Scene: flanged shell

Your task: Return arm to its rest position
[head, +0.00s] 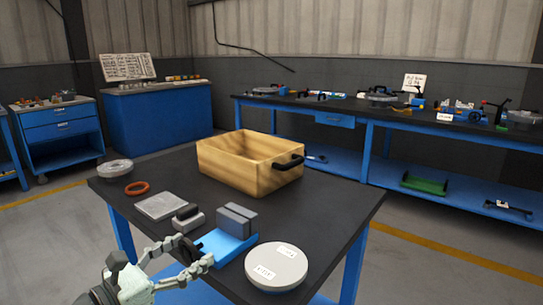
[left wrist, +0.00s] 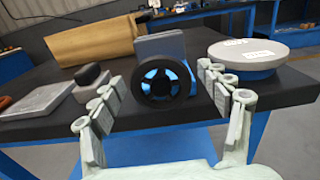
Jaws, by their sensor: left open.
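My left gripper (head: 196,251) comes in from the lower left at the table's near edge. It is open, and its fingers also show on both sides of the left wrist view (left wrist: 162,80). A black ring (left wrist: 140,77) appears between the fingertips in that view, with visible gaps on both sides. Blue shows through its hole. The ring stands upright at the near end of a blue fixture (head: 226,246) with grey blocks (head: 237,220) on it; whether it is attached cannot be told. My right gripper is in neither view.
The dark table (head: 325,215) bears a wooden box (head: 235,170) with a black handle, a round grey lid (head: 276,265) to the right, a grey plate (head: 160,205), an orange ring (head: 137,188) and a metal disc (head: 115,168). Blue workbenches (head: 395,115) stand behind.

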